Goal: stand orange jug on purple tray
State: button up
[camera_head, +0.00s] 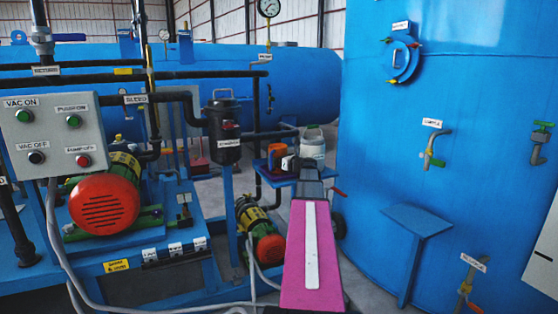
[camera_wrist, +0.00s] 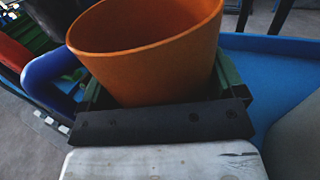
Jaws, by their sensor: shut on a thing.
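The orange jug (camera_head: 276,152) is at the small blue table in the middle of the head view, partly hidden by my arm. In the wrist view the jug (camera_wrist: 140,55) fills the upper middle, its open rim facing up and looking slightly tilted. My gripper (camera_wrist: 165,95) is shut on it, with a green-lined finger at each side of its lower part. In the head view my gripper (camera_head: 290,163) is small, beside the jug. Whether the jug's base touches the table is hidden. I cannot make out a purple tray in either view.
The blue table (camera_head: 268,179) also bears a pale container with a green handle (camera_head: 313,145), close right of my gripper. A black canister (camera_head: 224,130) stands to the left. The large blue tank (camera_head: 450,150) is at right; pumps and pipes (camera_head: 105,203) crowd the left.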

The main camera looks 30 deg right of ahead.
jog(key=o, duration=0.9)
jog(key=shift+f, duration=0.1)
jog(key=shift+s, duration=0.15)
jog(key=v, duration=1.1)
jog(key=shift+s+d, duration=0.15)
jog(key=shift+s, duration=0.2)
